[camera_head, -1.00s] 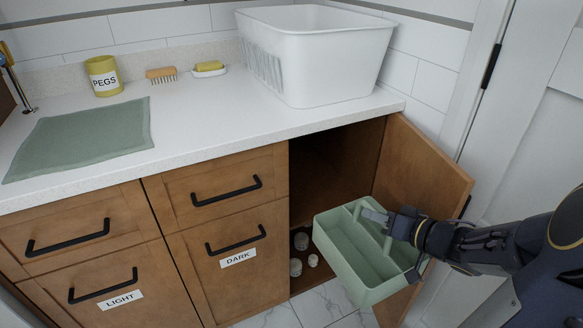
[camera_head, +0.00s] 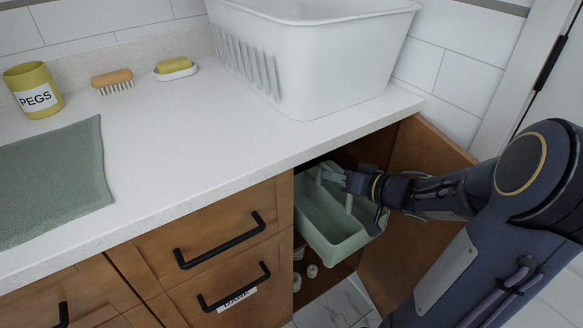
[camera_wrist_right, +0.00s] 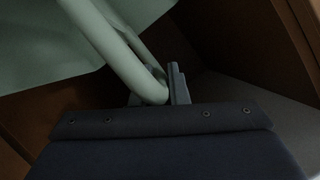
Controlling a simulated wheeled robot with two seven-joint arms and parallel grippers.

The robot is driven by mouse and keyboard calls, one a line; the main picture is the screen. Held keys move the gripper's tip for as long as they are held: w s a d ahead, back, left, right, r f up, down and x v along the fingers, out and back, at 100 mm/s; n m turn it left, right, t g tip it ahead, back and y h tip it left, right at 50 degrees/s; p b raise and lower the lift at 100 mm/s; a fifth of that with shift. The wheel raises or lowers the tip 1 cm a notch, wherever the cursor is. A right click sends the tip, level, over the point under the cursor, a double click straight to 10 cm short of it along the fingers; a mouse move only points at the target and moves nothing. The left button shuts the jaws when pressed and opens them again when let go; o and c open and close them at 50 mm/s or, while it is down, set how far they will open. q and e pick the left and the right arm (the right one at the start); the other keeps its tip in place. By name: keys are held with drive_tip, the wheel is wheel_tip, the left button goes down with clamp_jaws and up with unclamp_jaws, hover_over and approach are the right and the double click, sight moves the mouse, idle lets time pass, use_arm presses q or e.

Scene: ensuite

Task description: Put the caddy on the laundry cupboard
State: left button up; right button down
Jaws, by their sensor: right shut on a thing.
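The pale green caddy (camera_head: 333,222) is at the mouth of the open cupboard, below the counter's front edge, with its rear part inside. My right gripper (camera_head: 345,180) is shut on the caddy's handle. In the right wrist view the green handle (camera_wrist_right: 120,55) runs into the jaws of my right gripper (camera_wrist_right: 162,92). The open laundry cupboard (camera_head: 372,150) has a wooden door (camera_head: 415,190) swung out to the right, behind my right arm. My left gripper is not in view.
A white laundry basket (camera_head: 320,60) stands on the counter (camera_head: 170,150) above the cupboard. A yellow pegs pot (camera_head: 35,90), a brush (camera_head: 112,78), a soap dish (camera_head: 177,70) and a green cloth (camera_head: 60,180) lie to the left. Small pale items (camera_head: 312,271) stand low inside the cupboard.

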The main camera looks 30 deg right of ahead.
drive_tip(key=w+a+b, duration=0.1)
drive_tip(key=w+b, duration=0.3)
drive_tip(key=w, duration=1.3)
wheel_tip(320, 180, down, 7)
drive_tip(key=b, duration=0.7)
drive_tip(key=shift+w+a+f, duration=0.15)
drive_tip(key=shift+w+a, duration=0.05)
drive_tip(key=c, duration=1.4)
unclamp_jaws()
